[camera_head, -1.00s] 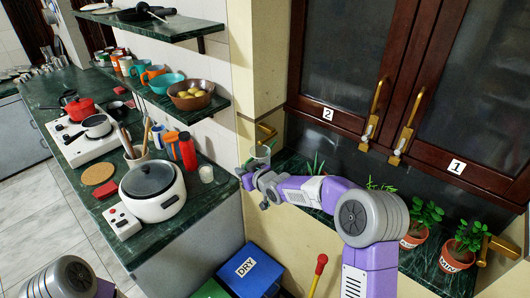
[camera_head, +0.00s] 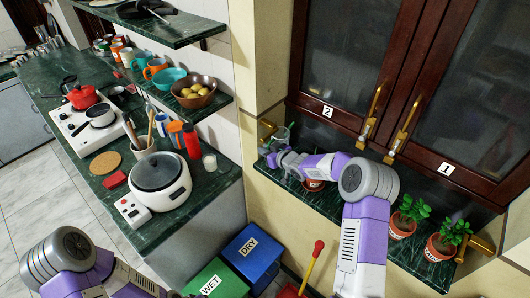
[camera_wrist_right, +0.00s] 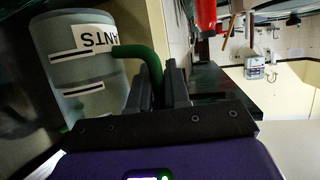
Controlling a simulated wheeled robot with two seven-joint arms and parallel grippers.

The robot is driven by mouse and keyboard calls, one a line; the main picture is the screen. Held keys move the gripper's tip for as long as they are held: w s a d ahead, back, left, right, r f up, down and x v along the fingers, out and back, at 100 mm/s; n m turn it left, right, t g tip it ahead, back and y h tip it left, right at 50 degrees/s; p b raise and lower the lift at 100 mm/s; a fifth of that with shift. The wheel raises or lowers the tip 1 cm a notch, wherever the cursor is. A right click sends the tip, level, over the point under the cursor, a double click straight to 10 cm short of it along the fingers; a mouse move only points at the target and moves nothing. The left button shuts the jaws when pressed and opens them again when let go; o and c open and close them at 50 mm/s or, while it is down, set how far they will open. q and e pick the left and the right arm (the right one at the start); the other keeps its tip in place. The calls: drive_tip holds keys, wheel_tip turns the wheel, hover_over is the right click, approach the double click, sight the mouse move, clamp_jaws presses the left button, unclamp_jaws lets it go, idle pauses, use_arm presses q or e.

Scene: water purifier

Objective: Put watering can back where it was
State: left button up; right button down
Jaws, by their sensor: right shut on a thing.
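The watering can is a pale see-through vessel with a green handle and a white label ending in "NTS". In the right wrist view, the watering can (camera_wrist_right: 82,85) fills the left side, on its side in that picture. My right gripper (camera_wrist_right: 162,82) is shut on its green handle. In the head view, the watering can (camera_head: 281,134) is small and partly hidden behind my right gripper (camera_head: 270,156), at the left end of the dark green plant shelf (camera_head: 330,203). I cannot tell whether it touches the shelf. My left arm shows at the lower left, but its gripper is out of view.
Potted plants (camera_head: 402,228) stand on the shelf's right part; another pot is partly behind my right arm. Cabinet doors (camera_head: 345,60) with brass handles rise above. The counter (camera_head: 215,184) at left holds a white cooker (camera_head: 160,187). Blue (camera_head: 250,262) and green bins stand below.

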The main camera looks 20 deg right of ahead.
drive_tip(key=shift+w+d+r+p, duration=0.1)
drive_tip(key=shift+d+r+p, duration=0.15)
drive_tip(key=shift+d+p, duration=0.2)
wheel_tip(320, 180, down, 4)
drive_tip(key=b, duration=0.3)
drive_tip(key=shift+w+a, duration=0.15)
drive_tip(key=shift+r, duration=0.1)
drive_tip(key=c, duration=1.5)
unclamp_jaws()
drive_tip(key=shift+f, duration=0.3)
drive_tip(key=shift+c, duration=0.2)
drive_tip(key=o, duration=0.4)
drive_tip(key=shift+o, duration=0.2)
drive_tip(key=shift+r, duration=0.1)
